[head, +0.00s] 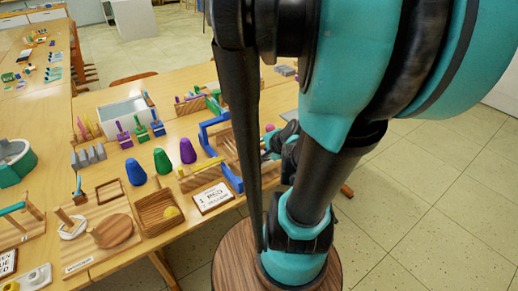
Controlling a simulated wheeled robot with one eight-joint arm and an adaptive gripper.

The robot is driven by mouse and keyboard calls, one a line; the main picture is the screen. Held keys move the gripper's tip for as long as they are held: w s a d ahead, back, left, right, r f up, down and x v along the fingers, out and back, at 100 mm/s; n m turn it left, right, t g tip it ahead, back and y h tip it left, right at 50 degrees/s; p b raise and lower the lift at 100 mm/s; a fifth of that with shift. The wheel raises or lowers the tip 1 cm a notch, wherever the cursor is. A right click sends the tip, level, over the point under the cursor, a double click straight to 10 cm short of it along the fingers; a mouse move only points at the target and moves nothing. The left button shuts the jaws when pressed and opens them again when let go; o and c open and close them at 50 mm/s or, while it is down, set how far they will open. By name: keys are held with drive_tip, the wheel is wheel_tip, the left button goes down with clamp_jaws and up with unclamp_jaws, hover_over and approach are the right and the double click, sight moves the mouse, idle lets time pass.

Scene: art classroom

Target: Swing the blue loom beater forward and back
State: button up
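The blue loom beater (231,178) shows as a blue bar frame on a wooden loom (223,147), left of my arm on the table. Its upper blue part stands at the loom's far left, and my dark arm link hides some of the loom's right side. My gripper (283,141) seems to be the small dark and teal part just right of the loom, partly behind my arm. Its fingers are too small and hidden to tell open from shut, or whether it touches the beater.
A sign card (212,198) lies in front of the loom. Blue, green and purple cones (162,161) stand nearby. Open tiled floor (435,215) lies at right.

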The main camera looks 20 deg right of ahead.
drive_tip(key=shift+o, duration=0.5)
drive_tip(key=shift+s+f, duration=0.1)
drive_tip(key=shift+s, duration=0.05)
drive_tip(key=shift+r, duration=0.2)
drive_tip(key=v, duration=0.7)
idle(0.7)
drive_tip(key=shift+r, duration=0.2)
